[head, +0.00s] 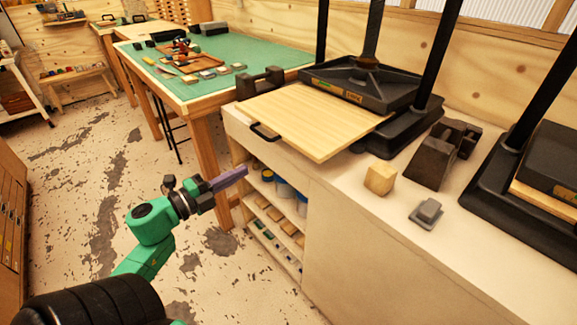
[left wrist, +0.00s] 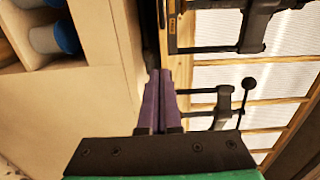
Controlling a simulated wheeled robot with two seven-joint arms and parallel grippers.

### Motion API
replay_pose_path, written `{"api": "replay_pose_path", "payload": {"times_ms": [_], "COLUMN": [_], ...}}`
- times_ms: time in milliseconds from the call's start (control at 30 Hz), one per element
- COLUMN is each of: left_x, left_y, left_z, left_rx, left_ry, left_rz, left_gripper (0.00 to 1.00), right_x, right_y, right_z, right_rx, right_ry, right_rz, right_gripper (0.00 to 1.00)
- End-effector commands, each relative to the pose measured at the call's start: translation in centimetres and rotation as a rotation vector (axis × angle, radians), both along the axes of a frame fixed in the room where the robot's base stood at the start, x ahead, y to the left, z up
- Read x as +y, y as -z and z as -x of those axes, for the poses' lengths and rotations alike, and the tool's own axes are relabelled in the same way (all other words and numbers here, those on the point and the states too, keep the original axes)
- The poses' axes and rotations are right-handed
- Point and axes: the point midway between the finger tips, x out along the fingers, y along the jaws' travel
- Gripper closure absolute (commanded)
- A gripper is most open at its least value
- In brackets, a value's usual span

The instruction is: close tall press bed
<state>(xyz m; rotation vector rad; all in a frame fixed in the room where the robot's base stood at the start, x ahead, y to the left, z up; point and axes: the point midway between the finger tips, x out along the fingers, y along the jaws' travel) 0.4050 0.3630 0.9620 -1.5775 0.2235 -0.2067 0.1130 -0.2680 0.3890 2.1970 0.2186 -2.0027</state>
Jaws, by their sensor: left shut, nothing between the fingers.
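The tall press (head: 365,80) stands on the bench, with a black platen above its base. Its pale wooden bed (head: 310,115) is slid out toward the bench's front left edge, well clear of the platen. A dark handle (head: 264,133) is fixed to the bed's front edge. My left gripper (head: 245,171) has purple fingers, shut and empty. It is in front of the bench, lower than the bed and apart from the handle. The shut fingers also show in the left wrist view (left wrist: 161,76). My right gripper is not in view.
A wooden block (head: 381,178), a grey weight (head: 428,213) and a dark stand (head: 446,152) sit right of the bed. A second press (head: 520,185) is at the far right. Open shelves (head: 280,215) with jars lie below the bench top. A green-topped table (head: 220,62) stands behind.

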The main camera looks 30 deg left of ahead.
Motion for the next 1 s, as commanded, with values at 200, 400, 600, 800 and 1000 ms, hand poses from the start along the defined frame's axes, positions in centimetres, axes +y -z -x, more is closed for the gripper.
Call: {"api": "replay_pose_path", "payload": {"times_ms": [200,400,600,800,1000], "left_x": [-1.3,-2.5,-3.7,-4.5,-4.7], "left_y": [-1.2,-1.2,-1.3,-1.1,-0.8], "left_z": [-1.8,-6.0,-10.2,-12.9,-13.4], "left_rx": [-0.019,-0.019,-0.018,-0.016,-0.015], "left_ry": [0.025,0.022,0.02,0.018,0.019], "left_rz": [-0.028,-0.025,-0.022,-0.02,-0.022], "left_gripper": [1.0,1.0,1.0,1.0,1.0], "right_x": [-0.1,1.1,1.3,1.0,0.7], "right_y": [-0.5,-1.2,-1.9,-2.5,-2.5], "right_z": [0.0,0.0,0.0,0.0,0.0], "right_rx": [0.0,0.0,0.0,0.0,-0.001], "right_ry": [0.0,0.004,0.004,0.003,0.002], "right_rz": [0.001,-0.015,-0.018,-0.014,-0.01], "right_gripper": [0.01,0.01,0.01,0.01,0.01]}}
